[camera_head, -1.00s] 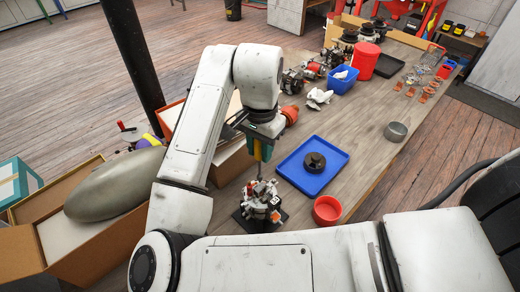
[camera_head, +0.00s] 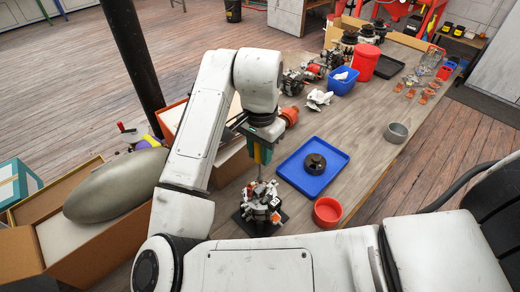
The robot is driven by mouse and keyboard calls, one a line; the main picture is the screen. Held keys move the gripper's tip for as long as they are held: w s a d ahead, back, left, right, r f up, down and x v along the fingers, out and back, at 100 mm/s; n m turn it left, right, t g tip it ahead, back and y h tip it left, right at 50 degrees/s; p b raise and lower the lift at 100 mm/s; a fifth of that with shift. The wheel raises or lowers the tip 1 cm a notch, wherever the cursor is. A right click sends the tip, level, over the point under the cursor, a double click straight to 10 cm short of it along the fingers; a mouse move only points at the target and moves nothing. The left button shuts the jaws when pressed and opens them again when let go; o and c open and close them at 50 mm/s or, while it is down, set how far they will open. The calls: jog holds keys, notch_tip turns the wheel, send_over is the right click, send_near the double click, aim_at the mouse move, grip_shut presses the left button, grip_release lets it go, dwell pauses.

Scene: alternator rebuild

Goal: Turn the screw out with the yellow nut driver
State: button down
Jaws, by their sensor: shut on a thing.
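My gripper (camera_head: 262,150) points down over the alternator and is shut on the yellow nut driver (camera_head: 257,154). Only a narrow yellow strip of the handle shows between the dark teal fingers. The driver's thin shaft (camera_head: 259,174) reaches down to the top of the opened alternator (camera_head: 260,203). The alternator sits on a black base (camera_head: 277,222) at the near end of the table. I cannot make out the screw, and whether the driver's tip is seated on it is too small to tell.
A blue tray (camera_head: 291,172) with a black round part (camera_head: 315,163) lies right of the alternator. A red bowl (camera_head: 327,211) and a grey bowl (camera_head: 396,132) stand on the table. Cardboard boxes (camera_head: 110,235) are at the left.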

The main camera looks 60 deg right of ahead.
jog(key=shift+f, duration=0.2)
jog(key=shift+r+n+p, duration=0.4)
jog(key=shift+n+p, duration=0.5)
jog(key=shift+p, duration=0.25)
jog(key=n+p, duration=0.2)
jog(key=n, duration=0.1)
jog(key=shift+p, duration=0.35)
jog(key=shift+f+n, duration=0.4)
jog(key=shift+n, duration=0.7)
jog(key=shift+r, duration=0.2)
